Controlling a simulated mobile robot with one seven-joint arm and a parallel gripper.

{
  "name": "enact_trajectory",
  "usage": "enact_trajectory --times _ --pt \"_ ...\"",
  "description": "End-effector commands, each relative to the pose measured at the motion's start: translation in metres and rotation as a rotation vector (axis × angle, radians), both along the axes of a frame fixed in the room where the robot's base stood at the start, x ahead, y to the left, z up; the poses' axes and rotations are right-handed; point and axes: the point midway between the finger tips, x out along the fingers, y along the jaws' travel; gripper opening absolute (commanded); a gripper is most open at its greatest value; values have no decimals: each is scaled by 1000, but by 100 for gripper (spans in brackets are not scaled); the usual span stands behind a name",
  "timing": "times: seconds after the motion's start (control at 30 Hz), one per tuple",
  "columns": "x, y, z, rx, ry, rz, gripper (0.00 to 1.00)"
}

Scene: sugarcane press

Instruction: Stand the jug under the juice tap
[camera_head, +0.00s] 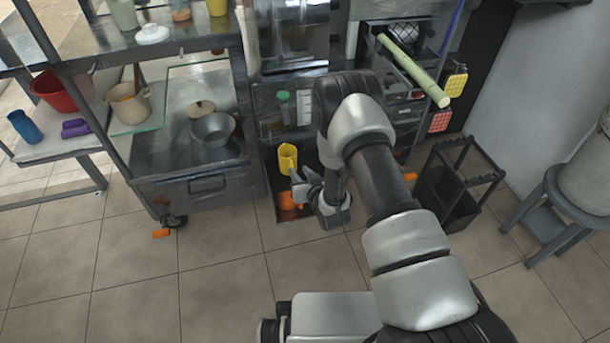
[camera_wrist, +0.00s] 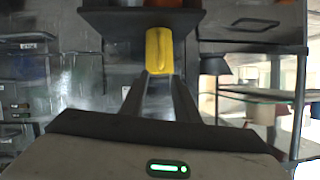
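The yellow jug (camera_head: 288,158) stands at the front of the press cabinet, just beyond the end of my arm. In the wrist view the jug (camera_wrist: 159,50) shows straight ahead, in line with the gap between my fingers, against a dark shelf. My gripper (camera_head: 299,184) is low in front of the cabinet, close to the jug. In the wrist view the fingers of my gripper (camera_wrist: 161,76) are apart, with background showing between them. I cannot tell whether the tips touch the jug. I cannot make out the juice tap; my arm covers part of the press front.
A steel cart on the left carries a grey pot (camera_head: 213,129). A green cane (camera_head: 414,71) sticks out of the machine at the upper right. A black rack (camera_head: 449,190) and a grey stool (camera_head: 546,214) stand to the right.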

Motion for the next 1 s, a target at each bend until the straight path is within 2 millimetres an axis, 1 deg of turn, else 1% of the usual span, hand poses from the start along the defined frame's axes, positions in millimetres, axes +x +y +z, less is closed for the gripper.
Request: enact_trajectory --times 0.03,0.1,0.2,0.3,0.47,0.57,0.67,0.77,0.8,0.87,0.9,0.97,1.0 --pt "-10 -5 7 0 3 -2 28" --pt "-21 -9 12 0 2 -1 28" --pt "-33 -14 16 -1 1 -1 28" --pt "-41 -17 20 0 -1 -1 28" --pt "-46 -19 21 0 -1 -1 28" --pt "-39 -20 31 -8 0 -5 28" --pt "-21 -26 60 -36 16 -20 28" --pt "-1 -37 108 -80 52 -47 28" --pt "4 -44 131 -100 72 -62 28" --pt "8 -55 164 -127 104 -82 28" --pt "7 -62 186 -145 126 -96 28" --pt "3 -73 218 -167 161 -118 28" --pt "-3 -81 240 -181 184 -131 28"
